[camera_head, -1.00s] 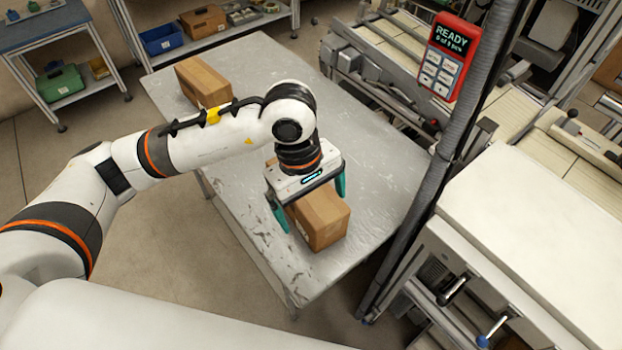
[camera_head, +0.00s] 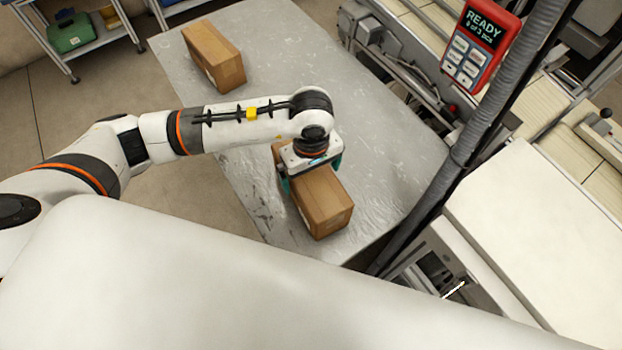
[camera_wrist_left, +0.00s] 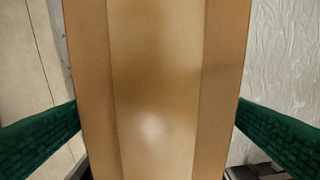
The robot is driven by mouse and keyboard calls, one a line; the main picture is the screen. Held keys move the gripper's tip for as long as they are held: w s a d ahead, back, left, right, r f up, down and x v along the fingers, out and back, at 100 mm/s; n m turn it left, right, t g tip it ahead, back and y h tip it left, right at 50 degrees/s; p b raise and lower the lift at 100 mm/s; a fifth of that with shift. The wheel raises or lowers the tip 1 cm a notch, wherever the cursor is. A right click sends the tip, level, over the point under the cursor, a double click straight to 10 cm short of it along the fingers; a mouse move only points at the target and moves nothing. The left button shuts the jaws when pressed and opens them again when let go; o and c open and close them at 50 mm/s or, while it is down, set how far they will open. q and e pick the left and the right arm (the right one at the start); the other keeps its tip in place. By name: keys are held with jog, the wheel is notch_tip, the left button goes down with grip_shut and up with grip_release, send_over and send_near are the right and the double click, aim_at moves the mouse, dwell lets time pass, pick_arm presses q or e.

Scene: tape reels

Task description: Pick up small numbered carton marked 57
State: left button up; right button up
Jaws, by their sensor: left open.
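A brown carton (camera_head: 325,203) lies near the front end of the grey metal table. My left gripper (camera_head: 311,173) is over its rear half, open, with one green finger at each long side. In the left wrist view the carton (camera_wrist_left: 155,60) fills the middle between both fingers, with narrow gaps or light contact; I cannot tell which. A second brown carton (camera_head: 213,58) lies at the far left of the table. No number is readable on either carton. My right gripper is not in view.
The table (camera_head: 375,110) is clear between and right of the cartons. A grey post (camera_head: 465,145) and a red READY panel (camera_head: 481,42) stand at the right, by machinery and a white cabinet (camera_head: 545,220). A shelf with a green case (camera_head: 70,33) is at upper left.

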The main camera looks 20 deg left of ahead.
pick_arm(q)
jog(key=shift+s+f+p, duration=0.2)
jog(key=shift+f+p, duration=0.1)
jog(key=shift+f, duration=1.15)
jog(key=shift+w+f, duration=0.1)
jog(key=shift+w, duration=0.05)
jog(key=shift+c, duration=0.6)
jog(key=c, duration=1.2)
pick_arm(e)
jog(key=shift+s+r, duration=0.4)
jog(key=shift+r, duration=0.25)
